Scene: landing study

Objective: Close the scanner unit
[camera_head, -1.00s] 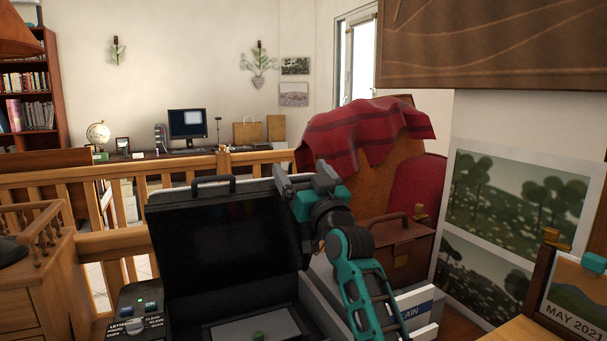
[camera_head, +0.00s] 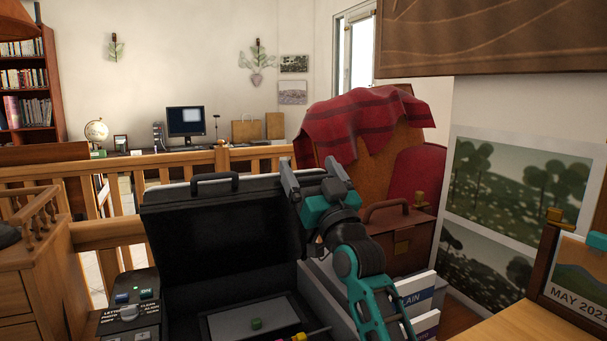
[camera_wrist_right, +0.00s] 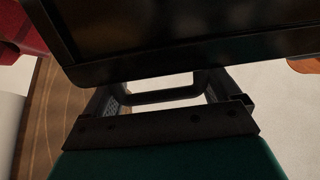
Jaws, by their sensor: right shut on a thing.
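The scanner unit stands at the lower middle of the head view, with its dark lid (camera_head: 220,240) raised and a handle (camera_head: 214,180) on the lid's top edge. My right gripper (camera_head: 313,180) is at the lid's upper right corner and is shut on the lid. The lid's dark edge also spans the right wrist view (camera_wrist_right: 180,62), just beyond the fingers. Exactly where the fingers grip is hard to see. My left gripper is not in view.
A control panel (camera_head: 132,315) with knob and buttons is left of the bed. A wooden railing (camera_head: 110,232) runs behind. A brown briefcase (camera_head: 400,235) and labelled binders (camera_head: 418,295) stand close right of my arm. A calendar frame (camera_head: 575,275) stands at far right.

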